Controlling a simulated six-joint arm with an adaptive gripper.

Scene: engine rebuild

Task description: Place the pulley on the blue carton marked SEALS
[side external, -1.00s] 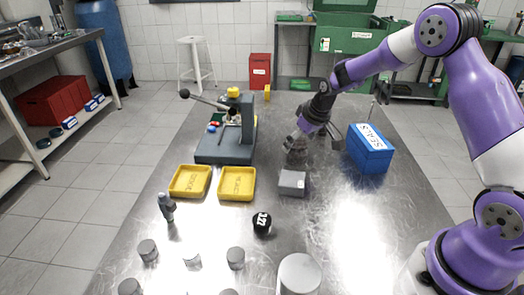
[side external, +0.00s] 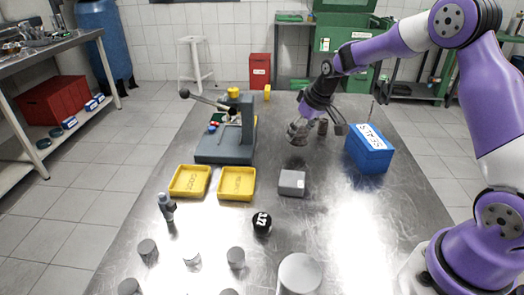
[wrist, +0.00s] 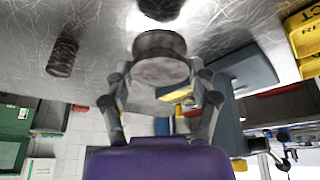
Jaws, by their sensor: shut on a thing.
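My gripper (side external: 315,128) is shut on the pulley (side external: 298,130), a round, brownish-grey metal disc. It holds the pulley above the steel table, left of the blue carton and apart from it. In the wrist view the pulley (wrist: 160,58) sits between the two fingers of my gripper (wrist: 160,80), with its round face showing. The blue carton marked SEALS (side external: 370,155) stands on the table at the right in the side view, with its white label on top. I cannot make out the carton in the wrist view.
A ribbed dark cylinder (wrist: 62,57) stands on the table; in the side view it (side external: 323,126) is behind my gripper. A grey box (side external: 291,183) lies nearer the camera. A press (side external: 225,147) and yellow trays (side external: 237,184) are at left.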

